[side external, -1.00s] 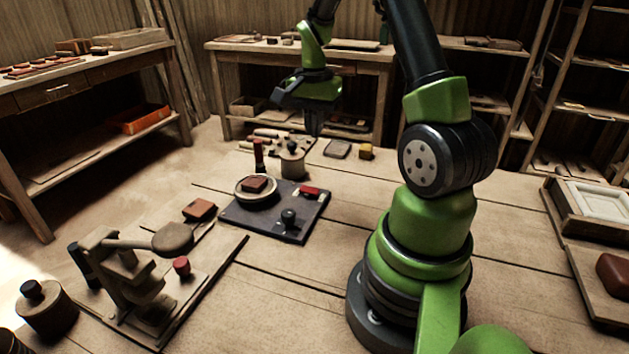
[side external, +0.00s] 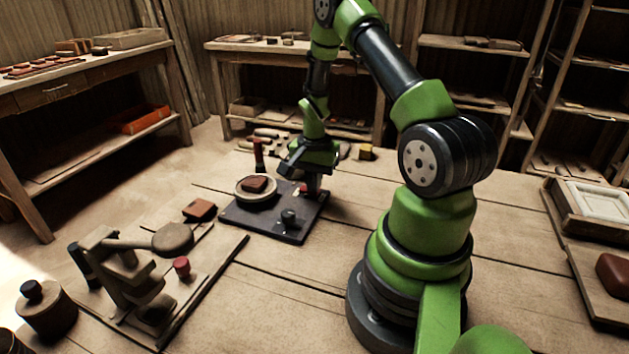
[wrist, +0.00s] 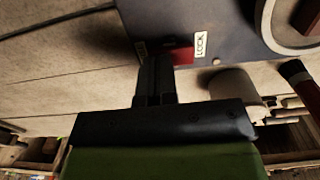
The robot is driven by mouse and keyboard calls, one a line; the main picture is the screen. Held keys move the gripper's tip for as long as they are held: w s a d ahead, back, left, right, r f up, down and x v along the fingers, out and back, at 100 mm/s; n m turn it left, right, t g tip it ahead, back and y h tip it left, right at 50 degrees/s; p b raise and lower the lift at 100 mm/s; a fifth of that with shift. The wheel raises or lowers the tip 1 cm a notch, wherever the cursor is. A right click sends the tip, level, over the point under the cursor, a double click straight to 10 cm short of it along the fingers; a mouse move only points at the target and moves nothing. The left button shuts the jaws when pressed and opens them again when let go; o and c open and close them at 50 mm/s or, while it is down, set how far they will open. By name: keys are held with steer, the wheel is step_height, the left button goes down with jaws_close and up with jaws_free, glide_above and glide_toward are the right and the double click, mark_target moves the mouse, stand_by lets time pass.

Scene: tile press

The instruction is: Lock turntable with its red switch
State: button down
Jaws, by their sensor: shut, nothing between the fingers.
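The red switch (side external: 304,189) sits on the right part of the dark base plate (side external: 270,230), partly hidden behind my gripper. The round pale turntable (side external: 257,198) is on the plate's left part, with a red-brown tile (side external: 254,185) on top. My gripper (side external: 314,190) is shut and empty, low over the plate's right edge; in the wrist view its fingertips (wrist: 156,62) are beside the switch. I cannot tell whether they touch it.
A small dark knob (side external: 289,218) stands at the plate's front. A dark, red-banded post (side external: 259,155) stands behind the turntable. A lever press (side external: 130,270) is at the front left. The tabletop between plate and arm base is clear.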

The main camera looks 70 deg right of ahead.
steer(key=shift+f, duration=0.15)
stand_by(0.4)
steer(key=shift+w+r, duration=0.3)
steer(key=shift+w, duration=0.4)
step_height(320, 180, up, 14)
steer(key=w, duration=0.3)
steer(key=shift+f, duration=0.15)
